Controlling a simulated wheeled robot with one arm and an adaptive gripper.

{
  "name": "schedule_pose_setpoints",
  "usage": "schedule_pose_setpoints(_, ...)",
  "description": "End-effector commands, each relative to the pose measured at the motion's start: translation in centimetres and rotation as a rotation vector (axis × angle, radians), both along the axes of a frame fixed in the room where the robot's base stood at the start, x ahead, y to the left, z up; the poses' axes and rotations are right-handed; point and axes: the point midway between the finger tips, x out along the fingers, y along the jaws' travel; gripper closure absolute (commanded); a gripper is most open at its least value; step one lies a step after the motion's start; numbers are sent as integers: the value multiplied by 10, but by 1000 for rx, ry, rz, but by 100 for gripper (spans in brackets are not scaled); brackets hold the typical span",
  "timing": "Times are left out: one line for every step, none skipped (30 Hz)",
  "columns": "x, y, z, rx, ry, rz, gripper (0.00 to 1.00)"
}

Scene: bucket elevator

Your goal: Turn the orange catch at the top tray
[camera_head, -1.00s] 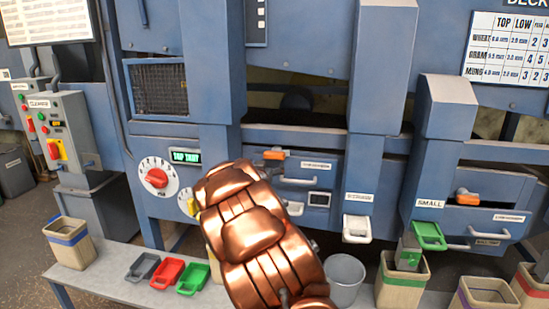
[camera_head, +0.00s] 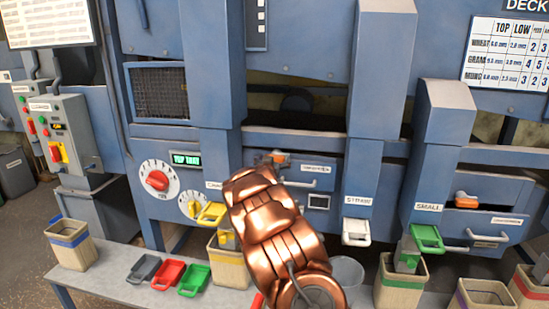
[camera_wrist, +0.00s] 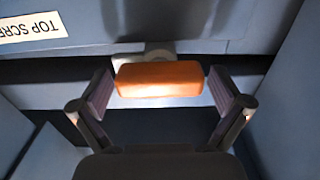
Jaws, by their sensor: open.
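The orange catch (camera_head: 276,156) sits on the front of the top tray (camera_head: 321,166), just beyond the tip of my copper-coloured arm in the head view. In the wrist view the orange catch (camera_wrist: 158,79) lies crosswise between the two fingers of my gripper (camera_wrist: 163,90). The fingers are open, one on each side of the catch, with small gaps between them and its ends. A grey pivot shows behind the catch. My arm hides part of the tray's front in the head view.
A second orange catch (camera_head: 466,200) is on the lower tray at the right. Blue chutes (camera_head: 381,70) flank the top tray. A bench with coloured scoops (camera_head: 168,273) and several buckets (camera_head: 403,285) stands below. A red dial (camera_head: 157,180) is at the left.

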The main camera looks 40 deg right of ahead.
Motion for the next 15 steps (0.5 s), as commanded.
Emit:
schedule_pose_setpoints(1,-2,1,-1,-1,0,0)
schedule_pose_setpoints(1,-3,1,-1,-1,0,0)
schedule_pose_setpoints(2,-3,1,-1,-1,0,0)
schedule_pose_setpoints(2,-4,1,-2,-1,0,0)
schedule_pose_setpoints(2,-4,1,-1,-2,0,0)
schedule_pose_setpoints(2,-4,1,-1,-2,0,0)
schedule_pose_setpoints(2,-4,1,-1,-2,0,0)
schedule_pose_setpoints(2,-4,1,-1,-2,0,0)
schedule_pose_setpoints(2,-4,1,-1,-2,0,0)
schedule_pose_setpoints(2,-4,1,-1,-2,0,0)
schedule_pose_setpoints(2,-4,1,-1,-2,0,0)
schedule_pose_setpoints(2,-3,1,-1,-2,0,0)
schedule_pose_setpoints(2,-3,1,-1,-2,0,3)
schedule_pose_setpoints(3,-3,1,-2,-1,1,6)
schedule_pose_setpoints(3,-3,1,-1,-2,1,10)
